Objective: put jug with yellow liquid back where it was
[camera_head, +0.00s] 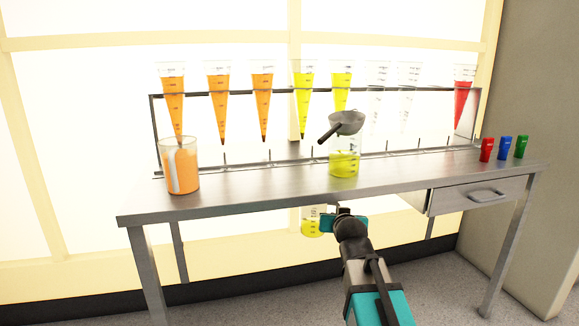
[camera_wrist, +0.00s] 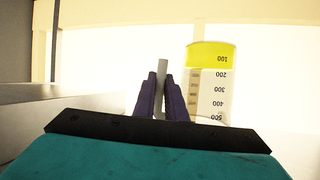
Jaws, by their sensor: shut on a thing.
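A clear measuring jug with a little yellow liquid (camera_head: 312,228) hangs in front of the table's front edge, below the tabletop. It looks upright, with the liquid at its bottom. In the wrist view the jug (camera_wrist: 212,90) appears upside down, with inverted printed numbers. My gripper (camera_head: 335,221) is to the right of the jug. In the wrist view its purple fingers (camera_wrist: 162,100) are shut on the jug's grey handle (camera_wrist: 161,74). A second clear vessel with yellow liquid (camera_head: 344,165) stands on the table, with a grey strainer (camera_head: 346,123) on top.
A jug of orange liquid (camera_head: 181,168) stands at the left of the metal table (camera_head: 270,184). A rack (camera_head: 153,125) behind holds several cones with orange, yellow, clear and red contents. Red, blue and green caps (camera_head: 505,148) stand at right. The tabletop between the two vessels is clear.

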